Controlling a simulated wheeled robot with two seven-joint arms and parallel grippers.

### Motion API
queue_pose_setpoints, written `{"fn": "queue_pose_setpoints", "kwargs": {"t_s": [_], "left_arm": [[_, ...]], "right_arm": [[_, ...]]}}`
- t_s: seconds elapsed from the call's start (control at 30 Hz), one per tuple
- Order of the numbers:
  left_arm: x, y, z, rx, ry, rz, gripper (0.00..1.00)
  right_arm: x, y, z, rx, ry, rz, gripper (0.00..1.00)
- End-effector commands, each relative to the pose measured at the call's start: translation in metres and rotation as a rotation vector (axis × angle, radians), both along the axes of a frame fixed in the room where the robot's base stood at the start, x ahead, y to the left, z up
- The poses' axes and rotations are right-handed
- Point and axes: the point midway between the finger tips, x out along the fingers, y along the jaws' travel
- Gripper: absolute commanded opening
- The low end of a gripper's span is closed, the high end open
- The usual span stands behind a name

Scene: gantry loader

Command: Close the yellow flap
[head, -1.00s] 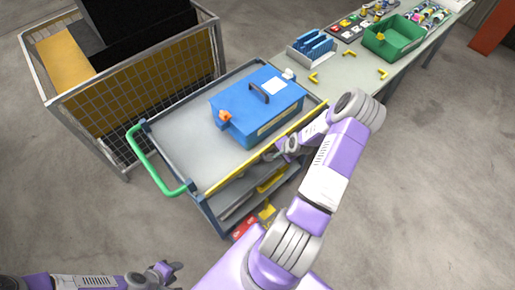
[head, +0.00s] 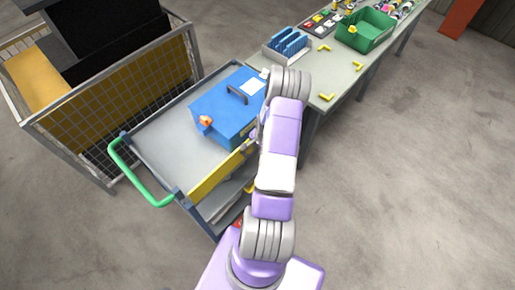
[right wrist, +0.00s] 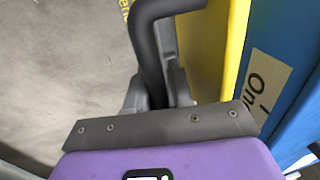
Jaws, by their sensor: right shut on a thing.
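The yellow flap (head: 218,174) runs along the near long side of the cart (head: 180,140), its broad face showing. The right part of the flap is hidden behind my right arm. In the right wrist view the flap (right wrist: 233,50) stands close beside the blue box, with a dark bent handle (right wrist: 150,40) on its outer side. My right gripper (right wrist: 158,92) is shut on this handle. In the head view my right gripper is mostly hidden behind my own arm. My left gripper is out of view.
The blue box (head: 220,105), with an orange part on its corner, sits on the cart right behind the flap. A green push handle (head: 135,175) is at the cart's left end. A mesh cage (head: 100,110) stands behind left; a workbench (head: 335,75) adjoins at right. Floor at right is clear.

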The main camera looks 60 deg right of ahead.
Motion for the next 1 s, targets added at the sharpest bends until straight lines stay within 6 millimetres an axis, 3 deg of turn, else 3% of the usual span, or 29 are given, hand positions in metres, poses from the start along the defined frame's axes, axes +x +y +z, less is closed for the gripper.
{"fn": "queue_pose_setpoints", "kwargs": {"t_s": [0.1,0.13,0.17,0.53,1.0], "left_arm": [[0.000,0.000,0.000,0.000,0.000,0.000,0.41],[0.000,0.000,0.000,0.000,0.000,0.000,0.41],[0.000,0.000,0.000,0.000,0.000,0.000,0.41],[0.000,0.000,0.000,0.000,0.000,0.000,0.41],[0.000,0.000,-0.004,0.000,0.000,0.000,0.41]], "right_arm": [[0.001,0.000,0.000,-0.002,-0.002,0.001,0.00],[0.001,-0.001,0.000,-0.002,-0.003,0.001,0.25],[0.001,0.000,0.000,-0.002,-0.003,0.001,0.26],[0.000,-0.001,0.007,-0.004,-0.003,0.000,0.26],[-0.010,0.002,0.069,-0.004,-0.003,0.000,0.26]]}}
